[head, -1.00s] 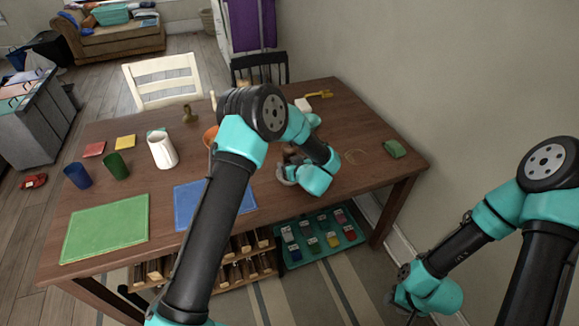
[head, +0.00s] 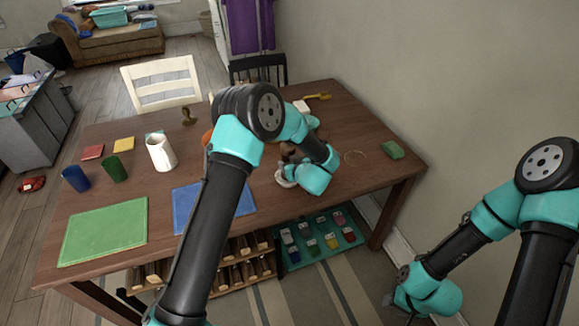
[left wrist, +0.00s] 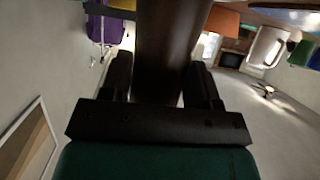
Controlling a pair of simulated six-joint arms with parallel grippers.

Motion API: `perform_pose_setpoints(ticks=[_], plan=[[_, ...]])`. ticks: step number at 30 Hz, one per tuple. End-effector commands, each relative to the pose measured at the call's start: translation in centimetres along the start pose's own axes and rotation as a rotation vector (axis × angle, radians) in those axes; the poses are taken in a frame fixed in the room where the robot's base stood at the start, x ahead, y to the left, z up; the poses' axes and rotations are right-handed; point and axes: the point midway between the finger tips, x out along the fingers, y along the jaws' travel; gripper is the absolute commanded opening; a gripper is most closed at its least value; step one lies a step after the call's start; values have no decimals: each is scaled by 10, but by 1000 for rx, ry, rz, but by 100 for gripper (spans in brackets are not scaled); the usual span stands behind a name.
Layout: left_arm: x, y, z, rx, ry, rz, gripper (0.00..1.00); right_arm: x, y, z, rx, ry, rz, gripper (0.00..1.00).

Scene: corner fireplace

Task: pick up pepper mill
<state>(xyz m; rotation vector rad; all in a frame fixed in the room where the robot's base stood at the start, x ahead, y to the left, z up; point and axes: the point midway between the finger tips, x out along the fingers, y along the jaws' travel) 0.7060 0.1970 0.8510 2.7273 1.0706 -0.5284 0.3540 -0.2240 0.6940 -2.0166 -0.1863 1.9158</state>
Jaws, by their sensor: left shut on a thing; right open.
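The pepper mill is a dark brown round body (left wrist: 172,45) between the two black fingers of my left gripper (left wrist: 165,85) in the left wrist view. The fingers are shut on it, one on each side. In the head view my left gripper (head: 288,160) is low over the right half of the table, and my own arm hides most of the mill. My right gripper (head: 395,300) is open, low at the right beside the table, away from the mill; its fingers are hard to make out.
On the brown table (head: 345,110) stand a white pitcher (head: 161,153), a green cup (head: 115,168), a blue cup (head: 76,178) and a small brown object (head: 188,116). A blue mat (head: 190,203) and green mat (head: 103,230) lie in front.

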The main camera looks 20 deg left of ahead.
Motion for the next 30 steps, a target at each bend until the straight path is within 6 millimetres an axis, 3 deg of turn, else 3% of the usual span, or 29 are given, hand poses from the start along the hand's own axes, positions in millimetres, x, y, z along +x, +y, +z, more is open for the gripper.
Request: perform_pose_setpoints(ticks=[5, 21, 30], plan=[[-11, 0, -22, -1, 0, 0, 22, 0, 0, 0, 0, 0, 0, 43], [-118, -58, 12, 4, 0, 2, 22, 0, 0, 0, 0, 0, 0, 43], [-145, -72, 19, 0, 0, 0, 22, 0, 0, 0, 0, 0, 0, 43]])
